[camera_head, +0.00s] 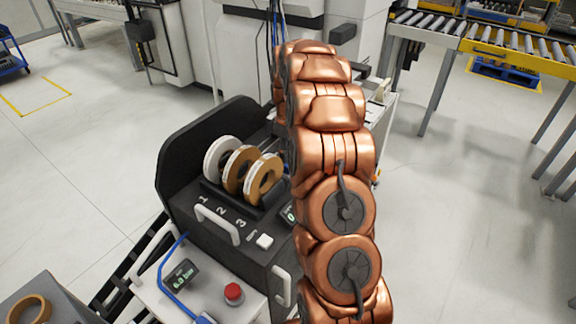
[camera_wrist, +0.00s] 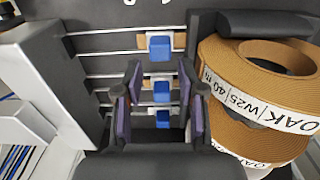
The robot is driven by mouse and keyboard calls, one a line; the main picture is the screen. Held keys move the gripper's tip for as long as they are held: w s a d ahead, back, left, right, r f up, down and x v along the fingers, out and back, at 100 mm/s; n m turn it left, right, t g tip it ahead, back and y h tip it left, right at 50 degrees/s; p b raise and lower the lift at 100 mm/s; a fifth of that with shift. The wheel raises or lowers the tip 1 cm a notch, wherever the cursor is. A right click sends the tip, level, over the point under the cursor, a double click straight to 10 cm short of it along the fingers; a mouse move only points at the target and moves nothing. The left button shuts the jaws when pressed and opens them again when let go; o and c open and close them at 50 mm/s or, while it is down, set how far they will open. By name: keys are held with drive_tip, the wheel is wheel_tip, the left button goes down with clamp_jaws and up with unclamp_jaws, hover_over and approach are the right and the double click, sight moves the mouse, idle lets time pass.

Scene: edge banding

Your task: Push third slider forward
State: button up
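Three blue sliders sit on metal rails in the wrist view: a far slider (camera_wrist: 160,48), a middle slider (camera_wrist: 161,92) and a near slider (camera_wrist: 163,119). Each has a tan strip beside it. I cannot tell from this view which one is the third. My gripper (camera_wrist: 159,80) is open, its two purple-padded fingers apart. The middle and near sliders show in the gap between the fingers, and the far slider shows beyond the fingertips. I cannot tell whether a finger touches any slider. In the head view my copper arm hides the gripper and the sliders.
Tape rolls stand in the black machine (camera_head: 175,160), above the labels 1, 2 and 3. A roll marked OAK (camera_wrist: 262,75) is close to the right finger. A grey block (camera_wrist: 45,75) stands at left. A red button (camera_head: 233,293) is at the front.

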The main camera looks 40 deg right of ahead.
sight(288, 164)
wheel_tip(288, 164, down, 6)
drive_tip(key=shift+p, duration=0.75)
drive_tip(key=shift+c, duration=0.4)
clamp_jaws()
